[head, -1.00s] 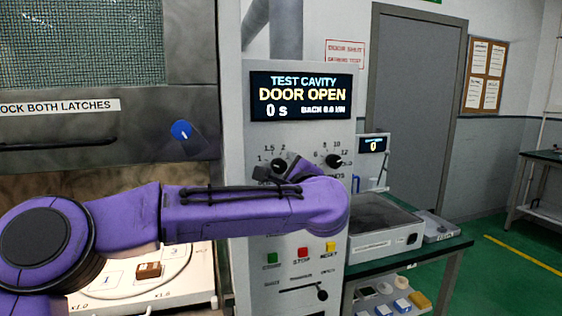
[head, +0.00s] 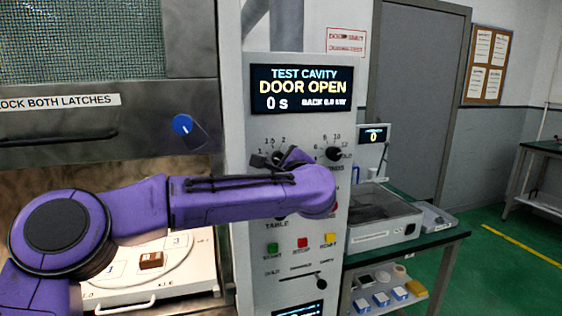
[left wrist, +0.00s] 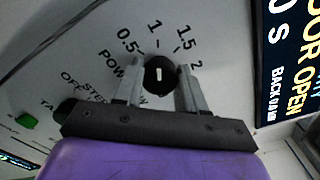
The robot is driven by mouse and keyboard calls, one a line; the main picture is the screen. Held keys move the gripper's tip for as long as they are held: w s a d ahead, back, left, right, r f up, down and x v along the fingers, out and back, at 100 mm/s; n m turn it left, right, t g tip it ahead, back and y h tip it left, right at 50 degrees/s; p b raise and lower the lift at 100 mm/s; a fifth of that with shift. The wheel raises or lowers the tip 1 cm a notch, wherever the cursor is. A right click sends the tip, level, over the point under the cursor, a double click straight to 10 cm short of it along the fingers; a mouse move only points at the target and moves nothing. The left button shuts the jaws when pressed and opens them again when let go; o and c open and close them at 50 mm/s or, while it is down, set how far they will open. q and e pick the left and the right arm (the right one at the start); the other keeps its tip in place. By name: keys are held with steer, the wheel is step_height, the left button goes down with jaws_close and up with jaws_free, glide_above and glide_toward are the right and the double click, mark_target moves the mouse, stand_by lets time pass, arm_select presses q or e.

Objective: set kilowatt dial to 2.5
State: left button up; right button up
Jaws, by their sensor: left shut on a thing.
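The kilowatt dial (left wrist: 159,75) is a round black knob with a short white mark, under a printed scale showing 0.5, 1, 1.5 and 2. In the left wrist view the mark points up, roughly toward the 1 and 1.5 side; I cannot tell its exact reading. My left gripper (left wrist: 160,88) is shut on the dial, with one grey finger on each side. In the head view my gripper (head: 281,160) and arm cover most of that dial. My right gripper is out of view.
A second black dial (head: 334,154) sits to the right on the same panel. The display (head: 300,88) above reads DOOR OPEN, 0 s. Green, red and yellow buttons (head: 302,243) and a slider knob (head: 322,283) are below my forearm. A blue knob (head: 183,125) is at left.

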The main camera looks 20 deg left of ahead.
arm_select(q)
steer(key=m+b, duration=0.2)
steer(key=m, duration=0.1)
steer(key=shift+f, duration=0.15)
steer(key=shift+w+d+r+m+p, duration=0.1)
steer(key=shift+m+p, duration=1.5)
steer(key=shift+m, duration=4.25)
steer(key=shift+d+r+m+p, duration=0.1)
steer(key=shift+m+p, duration=1.45)
steer(key=shift+m, duration=4.3)
steer(key=shift+f, duration=0.1)
steer(key=o, duration=1.1)
